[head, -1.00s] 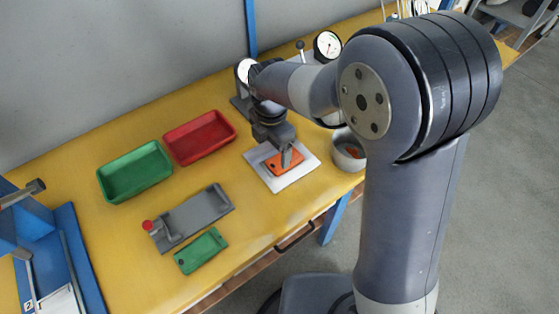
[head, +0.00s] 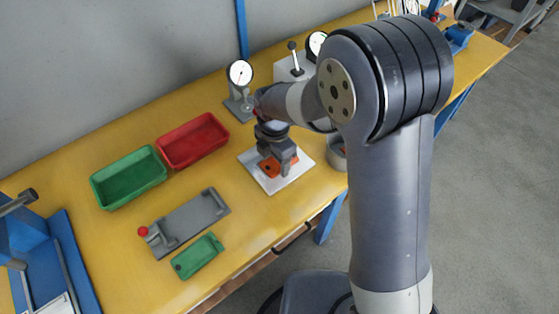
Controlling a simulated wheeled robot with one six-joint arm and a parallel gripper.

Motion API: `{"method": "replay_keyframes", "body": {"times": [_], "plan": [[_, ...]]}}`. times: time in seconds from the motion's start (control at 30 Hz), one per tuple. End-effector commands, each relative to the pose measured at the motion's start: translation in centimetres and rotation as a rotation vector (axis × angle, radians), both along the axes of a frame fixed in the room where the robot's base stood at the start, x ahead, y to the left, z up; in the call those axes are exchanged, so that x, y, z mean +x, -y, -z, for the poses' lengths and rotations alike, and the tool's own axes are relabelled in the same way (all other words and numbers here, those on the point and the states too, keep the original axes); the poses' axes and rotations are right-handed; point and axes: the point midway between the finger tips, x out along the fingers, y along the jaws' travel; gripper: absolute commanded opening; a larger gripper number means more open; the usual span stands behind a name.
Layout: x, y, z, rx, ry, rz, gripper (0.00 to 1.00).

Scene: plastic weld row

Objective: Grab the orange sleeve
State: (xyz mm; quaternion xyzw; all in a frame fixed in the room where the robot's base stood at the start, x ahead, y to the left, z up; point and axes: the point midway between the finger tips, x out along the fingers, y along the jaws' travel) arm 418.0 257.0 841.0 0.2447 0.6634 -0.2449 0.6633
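An orange piece (head: 269,168) lies on a white square plate (head: 276,187) near the front edge of the yellow bench. I take it for the orange sleeve, but its shape is largely covered. My gripper (head: 282,167) points down right over it, and the fingers hide its middle. Orange shows on both sides of the fingers. Whether the fingers touch it, or how wide they stand, is too small to tell.
A metal bowl (head: 336,158), partly behind my arm, stands right of the plate. A red tray (head: 193,140) and a green tray (head: 129,178) stand left. A grey fixture (head: 188,222) and a green plate (head: 198,257) lie front left. A dial gauge (head: 240,74) stands behind.

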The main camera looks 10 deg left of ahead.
Motion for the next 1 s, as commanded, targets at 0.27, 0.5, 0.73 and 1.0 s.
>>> {"method": "replay_keyframes", "body": {"times": [0.27,0.5,0.73,1.0], "plan": [[0.0,0.0,0.0,0.0,0.0,0.0,0.4],[0.0,0.0,0.0,0.001,0.001,0.0,0.31],[0.1,0.0,-0.5,0.002,0.003,0.0,0.31],[0.0,0.1,-3.9,0.002,0.003,0.0,0.31]]}}
